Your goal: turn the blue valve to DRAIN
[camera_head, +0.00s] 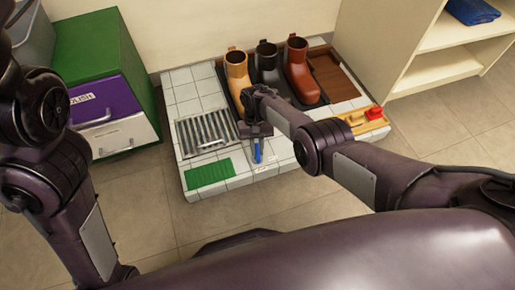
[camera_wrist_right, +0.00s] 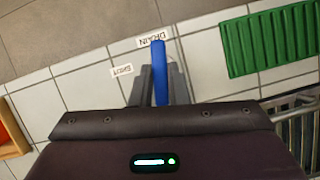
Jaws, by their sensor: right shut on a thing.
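The blue valve handle (camera_wrist_right: 160,65) stands out between the fingers of my right gripper (camera_wrist_right: 160,92) in the right wrist view. The gripper is shut on it, one grey finger on each side. The handle's free end reaches the DRAIN label (camera_wrist_right: 146,42) and overlaps part of it. The SHUT label (camera_wrist_right: 122,71) lies apart, to the left of the handle. In the head view the blue valve handle (camera_head: 257,152) shows just below my right gripper (camera_head: 257,132), over the front of the tiled platform. The valve's base is hidden by the gripper. My left gripper is out of view.
The white tiled platform (camera_head: 182,95) carries a metal grate (camera_head: 206,132), a green mat (camera_head: 209,174) and several boots (camera_head: 299,70) behind my right arm. A wooden block with a red piece (camera_head: 374,113) sits at right. A green cabinet (camera_head: 99,45) and shelf (camera_head: 435,40) flank it.

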